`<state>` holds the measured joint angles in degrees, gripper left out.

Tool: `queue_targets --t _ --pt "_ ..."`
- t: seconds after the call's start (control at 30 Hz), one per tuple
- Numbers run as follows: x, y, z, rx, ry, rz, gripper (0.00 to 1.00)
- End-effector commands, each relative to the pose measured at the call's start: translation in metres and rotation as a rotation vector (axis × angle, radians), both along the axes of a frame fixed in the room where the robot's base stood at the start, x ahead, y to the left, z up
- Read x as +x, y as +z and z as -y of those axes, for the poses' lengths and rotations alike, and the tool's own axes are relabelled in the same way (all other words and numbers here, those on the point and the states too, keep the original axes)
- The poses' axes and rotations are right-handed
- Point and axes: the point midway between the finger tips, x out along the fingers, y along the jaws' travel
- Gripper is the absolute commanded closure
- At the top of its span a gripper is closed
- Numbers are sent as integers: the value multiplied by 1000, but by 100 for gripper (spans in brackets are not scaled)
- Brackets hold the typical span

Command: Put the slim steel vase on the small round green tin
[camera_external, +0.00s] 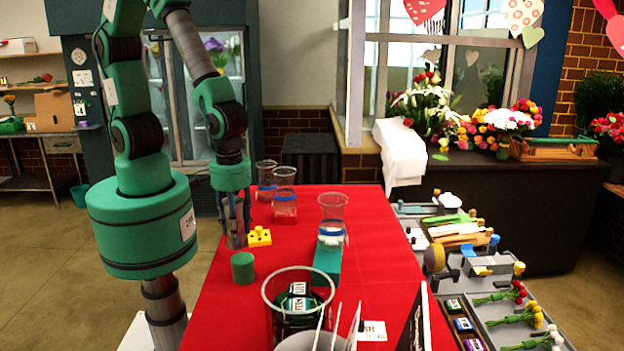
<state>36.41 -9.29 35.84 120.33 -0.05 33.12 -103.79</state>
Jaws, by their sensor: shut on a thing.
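The slim steel vase (236,241) is a narrow grey cylinder, upright near the left edge of the red table. My gripper (236,214) points down and is shut on the vase's upper part, which the fingers partly hide. The small round green tin (243,268) stands on the red cloth just nearer the camera than the vase. The vase's bottom is close behind the tin in this view; I cannot tell whether it touches the table.
A yellow block (259,237) lies right of the vase. A wide clear container (298,273) is in front. Red cloth (220,312) is bare at front left.

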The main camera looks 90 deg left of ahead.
Motion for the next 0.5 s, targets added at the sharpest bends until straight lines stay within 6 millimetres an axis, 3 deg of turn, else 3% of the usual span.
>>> queue_targets --t 0.17,0.5 --pt "11 -1 7 0 0 1 100" --pt "12 -1 8 0 0 1 100"
